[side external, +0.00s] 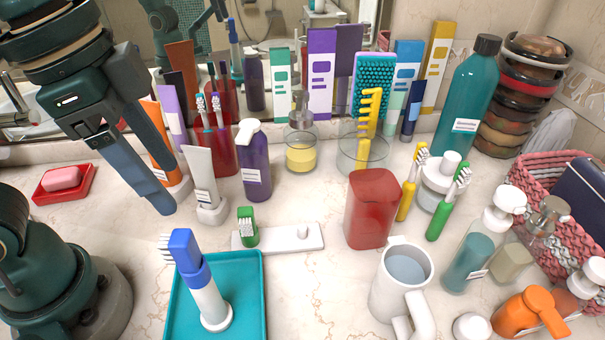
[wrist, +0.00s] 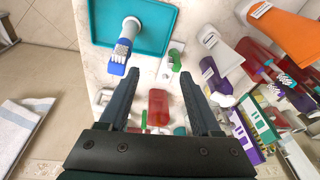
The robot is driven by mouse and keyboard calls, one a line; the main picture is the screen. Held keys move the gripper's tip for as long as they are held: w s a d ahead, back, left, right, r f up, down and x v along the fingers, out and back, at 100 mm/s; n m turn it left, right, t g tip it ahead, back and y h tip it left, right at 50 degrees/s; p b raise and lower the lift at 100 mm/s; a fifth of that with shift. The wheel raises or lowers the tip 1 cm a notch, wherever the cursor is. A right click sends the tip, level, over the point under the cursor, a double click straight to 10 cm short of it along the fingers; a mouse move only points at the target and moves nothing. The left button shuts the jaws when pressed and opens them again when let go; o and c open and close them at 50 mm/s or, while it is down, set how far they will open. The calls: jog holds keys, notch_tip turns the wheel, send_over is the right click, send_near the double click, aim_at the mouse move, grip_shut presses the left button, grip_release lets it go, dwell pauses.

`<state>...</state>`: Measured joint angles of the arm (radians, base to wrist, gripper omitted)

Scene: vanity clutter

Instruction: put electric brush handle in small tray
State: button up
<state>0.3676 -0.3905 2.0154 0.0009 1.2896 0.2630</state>
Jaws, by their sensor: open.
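The electric brush handle (side external: 209,299), white with a blue upper part and bristled head, stands upright in the teal small tray (side external: 251,286). In the wrist view the handle (wrist: 131,27) and the tray (wrist: 165,45) are at the top, beyond my fingertips. The handle's base appears to rest on the tray floor. My gripper (side external: 163,208) is raised at the left, behind and apart from the handle. In the wrist view my gripper (wrist: 158,76) has its fingers spread, with nothing held between them.
A white plate (side external: 290,238) with a peg and a green brush head (side external: 248,227) lies behind the tray. A red cup (side external: 372,208) and white mug (side external: 401,280) stand to the right. A white tube (side external: 201,178) and purple pump bottle (side external: 254,163) stand near my gripper.

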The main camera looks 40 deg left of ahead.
jog(key=a+f+n+t+y, duration=0.1)
jog(key=a+f+n+t, duration=0.2)
jog(key=a+n, duration=0.3)
jog(key=shift+w+f+n, duration=0.35)
jog(key=shift+f+n, duration=0.2)
jog(key=shift+n, duration=0.05)
